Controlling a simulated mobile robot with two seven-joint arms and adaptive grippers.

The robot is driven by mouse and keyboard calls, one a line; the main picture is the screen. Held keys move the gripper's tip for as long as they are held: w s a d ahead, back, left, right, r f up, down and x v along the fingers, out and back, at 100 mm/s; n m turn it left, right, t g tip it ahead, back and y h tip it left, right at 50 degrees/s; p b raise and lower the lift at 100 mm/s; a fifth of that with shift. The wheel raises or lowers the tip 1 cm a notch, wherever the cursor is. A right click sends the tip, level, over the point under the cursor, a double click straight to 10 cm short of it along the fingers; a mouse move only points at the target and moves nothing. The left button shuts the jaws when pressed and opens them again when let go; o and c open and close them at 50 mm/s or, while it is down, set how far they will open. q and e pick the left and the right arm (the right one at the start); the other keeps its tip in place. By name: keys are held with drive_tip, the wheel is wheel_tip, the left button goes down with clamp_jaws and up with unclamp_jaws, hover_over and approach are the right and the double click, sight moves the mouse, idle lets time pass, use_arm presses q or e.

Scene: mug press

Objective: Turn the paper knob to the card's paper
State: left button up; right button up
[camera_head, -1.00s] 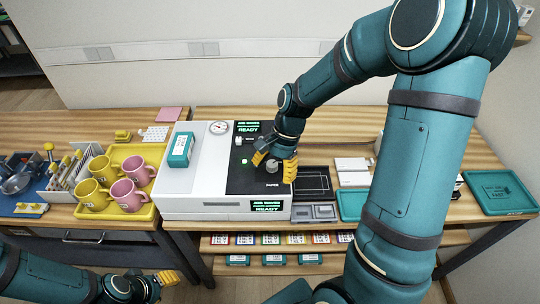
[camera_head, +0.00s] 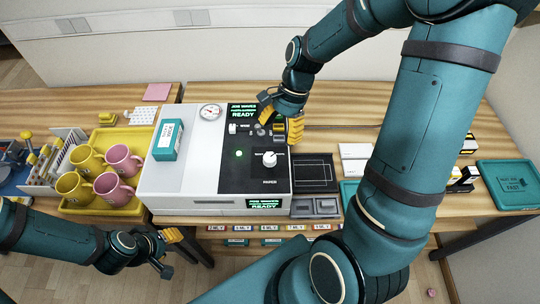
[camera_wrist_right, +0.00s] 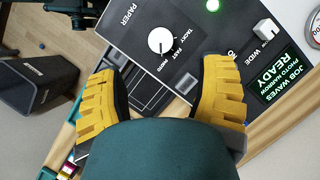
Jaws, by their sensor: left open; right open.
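The white paper knob (camera_head: 270,158) stands on the press's black panel. In the right wrist view the knob (camera_wrist_right: 161,41) has the words TACKY, FAST and PHOTO beside it. A dark mark shows on its face, but I cannot tell surely which word it meets. My right gripper (camera_head: 280,118) is open and empty, apart from the knob and behind it; its yellow fingers (camera_wrist_right: 160,97) frame the near part of the wrist view. The screen (camera_wrist_right: 272,76) reads JOB WAVES, PHOTO NARROW, READY. My left gripper (camera_head: 168,252) is open and empty in front of the bench. I cannot make out a job card.
The white press (camera_head: 190,185) carries a teal box (camera_head: 167,140) and a gauge (camera_head: 210,112). A second small white knob (camera_wrist_right: 266,55) sits by the word WIDE. A yellow tray (camera_head: 138,137) of mugs stands left; a teal tray (camera_head: 510,188) lies right. Bare bench shows behind the press.

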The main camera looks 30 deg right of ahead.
sight(270, 157)
drive_tip(key=b+x, duration=0.1)
drive_tip(key=x, duration=0.8)
drive_tip(key=shift+f, duration=0.2)
clamp_jaws()
